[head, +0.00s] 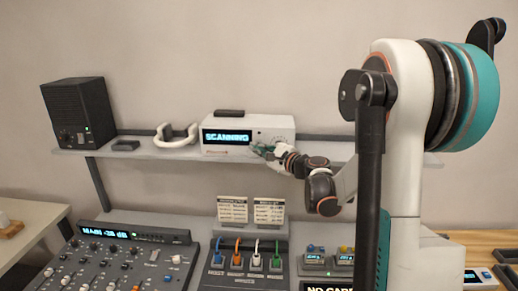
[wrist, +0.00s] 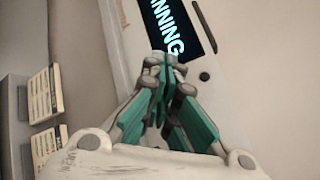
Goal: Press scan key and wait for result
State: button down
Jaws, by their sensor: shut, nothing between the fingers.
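A white scanner box (head: 222,121) stands on the grey shelf, with a dark display (head: 227,136) lit with the word "SCANNING". The display also shows in the wrist view (wrist: 178,22), where part of the word is cut off. My gripper (head: 258,149) is shut and empty, its teal fingers at the lower front of the box beside the display. In the wrist view the shut fingertips (wrist: 163,62) lie close to the display's edge. They hide the scan key, and I cannot tell whether they touch it.
A black speaker (head: 80,112) and a white headset (head: 176,136) share the shelf (head: 160,152). Below are a mixing console (head: 125,262), a panel with coloured cables (head: 243,268) and two label cards (head: 233,210). Clear wall lies above the shelf.

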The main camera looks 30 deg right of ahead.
dwell(0.5)
jog(key=shift+s+a, duration=0.4)
jog(key=shift+s, duration=0.2)
jog(key=s+a, duration=0.1)
jog(key=s, duration=0.1)
jog(key=s+a, duration=0.1)
jog(key=s, duration=0.1)
jog(key=shift+a+b, duration=0.3)
jog(key=shift+a, duration=0.1)
jog(key=shift+s, duration=0.1)
dwell(0.6)
